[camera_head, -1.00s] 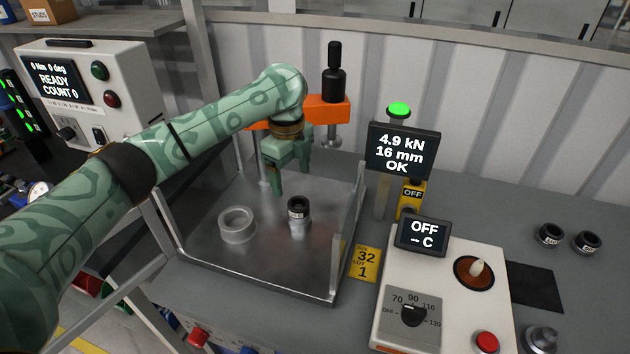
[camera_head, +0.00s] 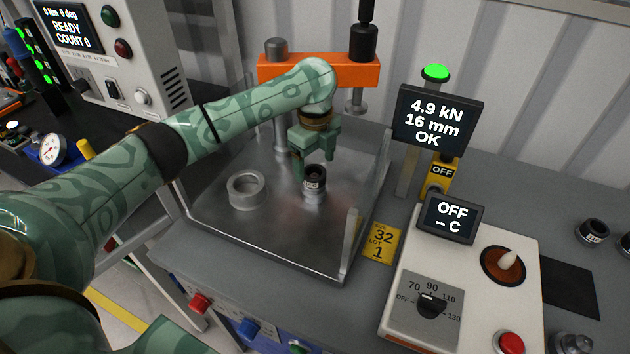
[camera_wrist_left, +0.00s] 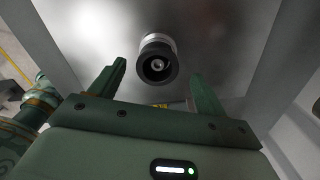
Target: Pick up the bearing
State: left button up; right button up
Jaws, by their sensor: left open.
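A dark ring-like part with a pale marking, likely the bearing (camera_head: 314,178), sits on top of a short silver cylinder (camera_head: 313,196) standing upright in the press tray. My left gripper (camera_head: 314,160) is open and empty, pointing down just above and behind the bearing. Its fingers (camera_wrist_left: 157,72) stand apart on either side of the bearing in the wrist view; contact is not visible. My right gripper is not in view.
A silver ring (camera_head: 247,206) lies left of the bearing in the metal tray (camera_head: 290,255). Clear side walls flank the tray, and an orange press bridge (camera_head: 350,72) stands behind. A heater box (camera_head: 470,290) and more dark rings (camera_head: 592,231) are to the right.

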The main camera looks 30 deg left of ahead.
aim_at(314, 175)
pick_arm(q)
notch_tip(314, 175, down, 5)
jog(key=shift+s+r+b, duration=0.1)
jog(key=shift+b, duration=1.05)
jog(key=shift+r, duration=0.1)
jog(key=shift+c, duration=0.4)
jog(key=shift+s, duration=0.1)
jog(key=c, duration=0.9)
jog(key=shift+c, duration=0.2)
jog(key=shift+r, duration=0.15)
